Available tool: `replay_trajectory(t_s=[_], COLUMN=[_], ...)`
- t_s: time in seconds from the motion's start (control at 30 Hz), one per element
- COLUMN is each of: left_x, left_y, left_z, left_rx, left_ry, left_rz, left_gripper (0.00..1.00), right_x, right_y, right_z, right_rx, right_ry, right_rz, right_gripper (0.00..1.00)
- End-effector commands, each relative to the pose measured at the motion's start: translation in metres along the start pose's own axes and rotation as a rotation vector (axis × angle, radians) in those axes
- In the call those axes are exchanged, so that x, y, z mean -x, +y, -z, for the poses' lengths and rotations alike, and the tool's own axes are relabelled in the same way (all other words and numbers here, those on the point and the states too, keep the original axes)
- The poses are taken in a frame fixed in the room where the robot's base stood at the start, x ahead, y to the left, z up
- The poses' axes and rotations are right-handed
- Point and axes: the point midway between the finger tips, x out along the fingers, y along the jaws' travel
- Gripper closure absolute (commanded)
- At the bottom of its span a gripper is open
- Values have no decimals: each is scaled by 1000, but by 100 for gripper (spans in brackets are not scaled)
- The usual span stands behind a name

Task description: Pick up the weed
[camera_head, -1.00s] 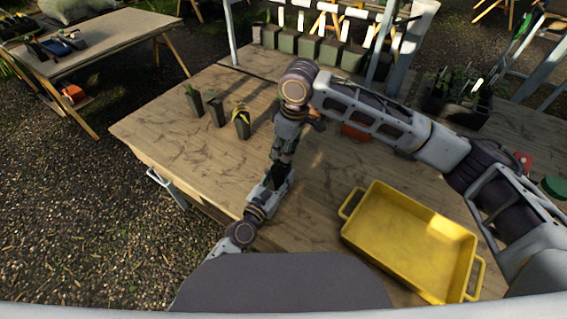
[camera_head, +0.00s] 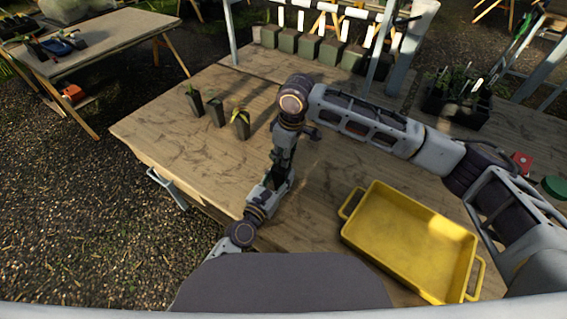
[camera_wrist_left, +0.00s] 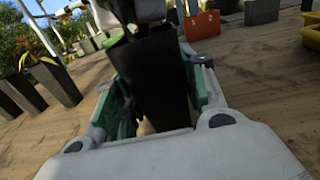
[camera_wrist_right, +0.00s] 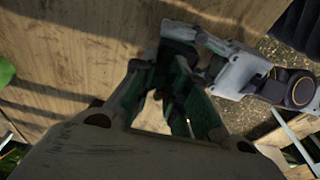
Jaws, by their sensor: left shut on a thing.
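My left gripper (camera_wrist_left: 158,100) is shut on a dark tube pot (camera_wrist_left: 155,75), which stands upright between its green-padded fingers in the left wrist view. In the head view my left gripper (camera_head: 280,172) is low over the middle of the wooden table, left of the yellow tray. My right gripper (camera_wrist_right: 160,80) points down over the held pot, close above my left gripper. Its fingers show in the right wrist view, but whether they are closed on anything is unclear. The weed cannot be made out; the pot's top is hidden by my right gripper.
Several dark pots with plants, such as one with yellowed leaves (camera_head: 241,124), stand left of my arms. A yellow tray (camera_head: 352,238) lies at front right. A row of grey pots (camera_head: 306,46) and a dark crate (camera_head: 440,106) stand at the back. The table's left front is clear.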

Motion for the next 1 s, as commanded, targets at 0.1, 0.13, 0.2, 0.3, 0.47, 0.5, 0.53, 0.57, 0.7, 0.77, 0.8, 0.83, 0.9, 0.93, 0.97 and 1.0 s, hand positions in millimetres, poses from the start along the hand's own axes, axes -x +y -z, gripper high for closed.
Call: replay_trajectory(t_s=[0.1, 0.13, 0.2, 0.3, 0.47, 0.5, 0.53, 0.57, 0.7, 0.77, 0.8, 0.83, 0.9, 0.93, 0.97, 1.0], left_x=[0, 0, 0, 0, 0, 0, 0, 0, 0, 0, 0, 0, 0, 0, 0, 0], left_y=[0, 0, 0, 0, 0, 0, 0, 0, 0, 0, 0, 0, 0, 0, 0, 0], left_z=[0, 0, 0, 0, 0, 0, 0, 0, 0, 0, 0, 0, 0, 0, 0, 0], left_rx=[0, 0, 0, 0, 0, 0, 0, 0, 0, 0, 0, 0, 0, 0, 0, 0], left_ry=[1, 1, 1, 1, 1, 1, 1, 1, 1, 1, 1, 1, 1, 1, 1, 1], left_rz=[0, 0, 0, 0, 0, 0, 0, 0, 0, 0, 0, 0, 0, 0, 0, 0], left_gripper=[86, 86, 86, 86, 86, 86, 86, 86, 86, 86, 86, 86, 86, 86, 86, 86], right_x=[0, 0, 0, 0, 0, 1, 1, 2, 9, 14, 18, 21, 30, 35, 39, 45], right_y=[0, 0, 0, 0, 0, 0, 0, 0, 0, 0, 0, 0, 0, 0, 0, 0], right_z=[0, 0, 0, 0, 0, 0, 0, 0, 2, 3, 3, 4, 5, 6, 7, 7], right_rx=[0, 0, 0, 0, 0, 0, 0, 0, 0, 0, 0, 1, 1, 1, 1, 1], right_ry=[0, 0, 0, 0, 0, 0, 0, 0, 1, 2, 2, 2, 2, 3, 2, 2], right_rz=[0, 0, 0, 0, 0, 0, 0, 0, -1, -2, -2, -2, -2, -1, -1, -1], right_gripper=[100, 100, 100, 100, 100, 100, 100, 100, 100, 100, 100, 100, 100, 100, 100, 100])
